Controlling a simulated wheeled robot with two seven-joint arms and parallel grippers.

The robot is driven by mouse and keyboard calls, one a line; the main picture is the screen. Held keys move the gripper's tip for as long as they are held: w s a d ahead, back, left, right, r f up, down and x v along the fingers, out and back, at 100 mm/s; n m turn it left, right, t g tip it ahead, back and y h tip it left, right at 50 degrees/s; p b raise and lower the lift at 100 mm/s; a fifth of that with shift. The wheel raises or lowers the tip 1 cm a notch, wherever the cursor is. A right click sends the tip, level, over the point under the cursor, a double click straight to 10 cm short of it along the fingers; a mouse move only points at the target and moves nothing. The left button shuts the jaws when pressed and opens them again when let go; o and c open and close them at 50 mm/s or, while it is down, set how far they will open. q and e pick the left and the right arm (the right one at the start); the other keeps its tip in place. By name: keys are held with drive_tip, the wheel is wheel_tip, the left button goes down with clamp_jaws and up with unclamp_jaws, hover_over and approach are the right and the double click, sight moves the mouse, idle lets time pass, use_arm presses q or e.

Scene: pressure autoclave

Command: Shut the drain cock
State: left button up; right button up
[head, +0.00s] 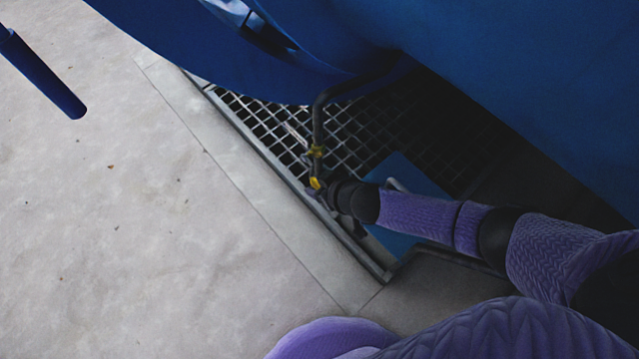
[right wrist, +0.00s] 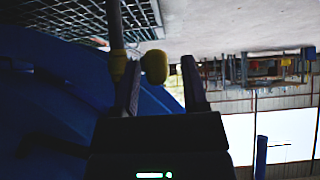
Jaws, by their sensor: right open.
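The drain cock (head: 316,152) is a yellow fitting on a dark pipe that bends down from the blue vessel in the head view. Its yellow handle (head: 315,183) shows just below it, beside my right gripper (head: 322,190). In the right wrist view, the yellow handle end (right wrist: 155,67) lies between the two open fingers of my right gripper (right wrist: 163,75). The left finger is close to the handle; I cannot tell whether they touch. A gap shows on the right side. My left gripper is not in view.
The blue vessel (head: 480,70) hangs over a metal grating (head: 265,120) edged by a concrete kerb (head: 230,165). The pipe (head: 318,115) stands close to my gripper. A blue bar (head: 45,75) juts in at the left. The concrete floor (head: 110,220) at left is clear.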

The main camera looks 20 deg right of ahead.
drive_tip(key=shift+w+f, duration=0.1)
clamp_jaws()
idle(0.3)
idle(1.2)
